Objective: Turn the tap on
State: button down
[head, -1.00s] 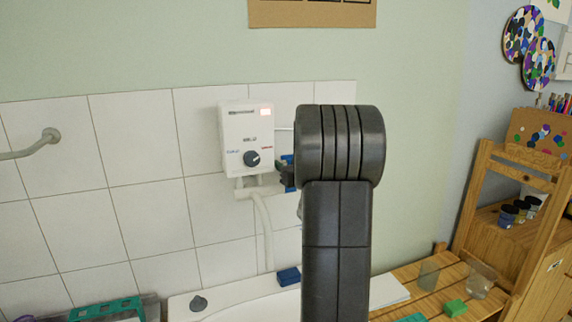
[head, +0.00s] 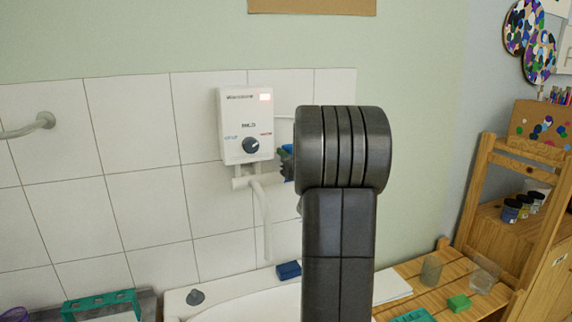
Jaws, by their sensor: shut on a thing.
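A white tap body (head: 240,183) with a long downward spout (head: 264,225) sits on the tiled wall, under a white water heater (head: 236,115) with a dark round knob (head: 250,145). My gripper (head: 287,162) is mostly hidden behind my own dark arm. Only small blue and dark parts of it show at the arm's left edge, by the right end of the tap body. It is shut at the tap handle, which is hidden behind the arm. No running water is visible at the spout's end.
A white basin (head: 215,237) lies below the spout, with a blue block (head: 289,270) and a grey knob-like piece (head: 195,297) on its rim.

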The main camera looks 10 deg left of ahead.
jog(key=shift+s+d+f+t+y+b, duration=0.25)
jog(key=shift+s+t+y+b, duration=0.35)
jog(key=shift+b, duration=1.95)
jog(key=shift+d+r+n+y+b, duration=0.1)
jog(key=shift+r+n+y+b, duration=0.15)
jog(key=shift+b, duration=0.4)
jog(key=c, duration=1.5)
grip_release()
jog(key=b+v, duration=0.2)
jog(key=v, duration=1.2)
jog(key=shift+w+b, duration=0.1)
jog(key=shift+b, duration=0.2)
